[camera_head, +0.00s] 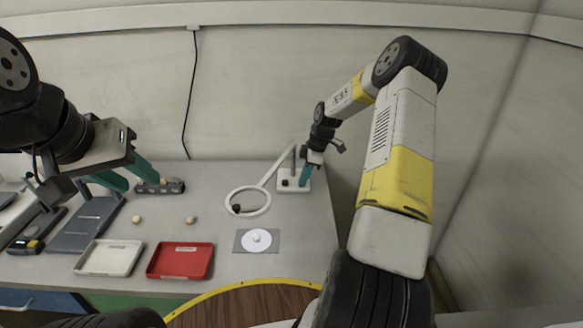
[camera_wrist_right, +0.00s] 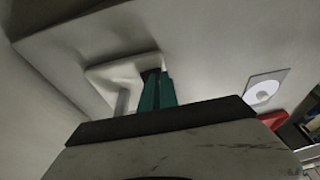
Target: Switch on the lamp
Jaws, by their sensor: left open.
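The lamp is a white ring lamp (camera_head: 262,208) on an angled arm. Its white base (camera_head: 286,187) stands at the back right of the table, with a small dark knob (camera_head: 285,183) on top. No glow shows from the ring. My right gripper (camera_head: 305,176) points down at the right part of the base. In the right wrist view its teal fingers (camera_wrist_right: 158,92) are together over the base (camera_wrist_right: 105,72), with nothing seen between them. I cannot tell whether they touch it. My left gripper (camera_head: 128,178) is open and empty above the left of the table, away from the lamp.
A white tray (camera_head: 82,270) and a red tray (camera_head: 153,274) lie at the front. A grey plate with a white disc (camera_head: 248,246) lies below the ring. Small round pieces (camera_head: 190,220) and dark devices (camera_head: 75,237) are at the left. A wall stands behind.

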